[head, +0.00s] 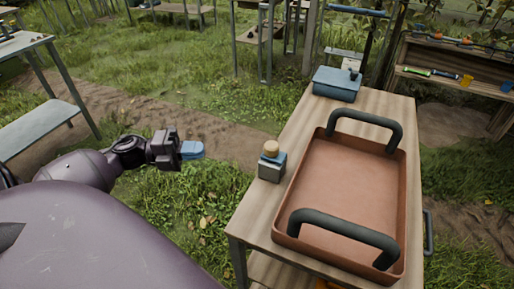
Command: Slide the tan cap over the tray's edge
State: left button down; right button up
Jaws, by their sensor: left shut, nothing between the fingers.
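A round tan cap (271,148) sits on top of a small grey and blue block-shaped bottle (270,171). The bottle stands upright on the wooden table near its left edge, just left of the tray. The terracotta tray (328,187) lies on the table with a raised rim and two dark handles, and its inside looks empty. My left gripper (193,150) is shut and empty, with blue fingertips pointing right. It hangs over the ground left of the table, apart from the cap. My right gripper is out of view.
A blue box (337,84) stands at the table's far end. A strip of bare wooden tabletop (262,215) runs along the tray's left side. Shelves with tools (443,75) stand at the back right. Grass lies between my left arm and the table.

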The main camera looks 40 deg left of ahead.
pick_arm(q)
send_near(270, 154)
jog(key=w+d, duration=0.4)
jog(key=w, duration=0.1)
jog(key=shift+w+a+b, duration=0.15)
jog(key=shift+a+b, duration=0.05)
jog(key=shift+b, duration=0.1)
dwell(0.4)
jog(key=d, duration=0.1)
jog(key=d+p, duration=0.1)
jog(key=d, duration=0.1)
jog(key=shift+w+d+r, duration=0.1)
jog(key=shift+w+r, duration=0.15)
jog(key=shift+w, duration=0.15)
jog(key=shift+d+f, duration=0.1)
jog(key=shift+d, duration=0.2)
jog(key=shift+f, duration=0.1)
